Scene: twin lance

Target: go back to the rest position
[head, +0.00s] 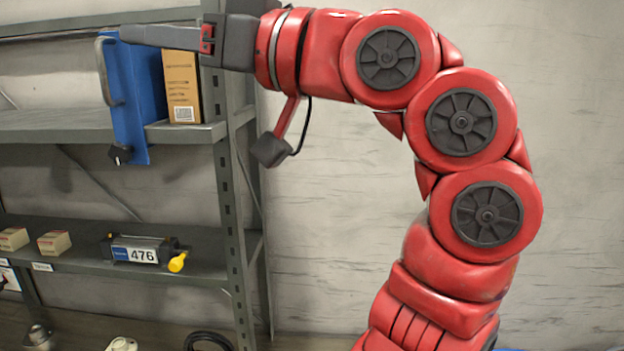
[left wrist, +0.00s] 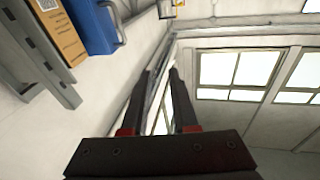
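My left gripper (head: 124,35) is at the upper left of the head view, at the end of my red arm, with its fingers pointing left. In the left wrist view the gripper (left wrist: 161,72) has its two dark fingers apart, with nothing between them. In the head view the fingers pass in front of the top of a blue case (head: 133,95) with a grey handle. In the left wrist view the blue case (left wrist: 93,25) is off to the upper left, clear of the fingers. My right gripper is not in view.
A grey metal shelf (head: 60,133) stands at the left. A cardboard box (head: 181,85) is beside the blue case. The lower shelf holds small boxes (head: 54,243) and a device marked 476 (head: 140,249). Bare wall (head: 320,215) lies right of the shelf. Windows (left wrist: 229,70) show in the wrist view.

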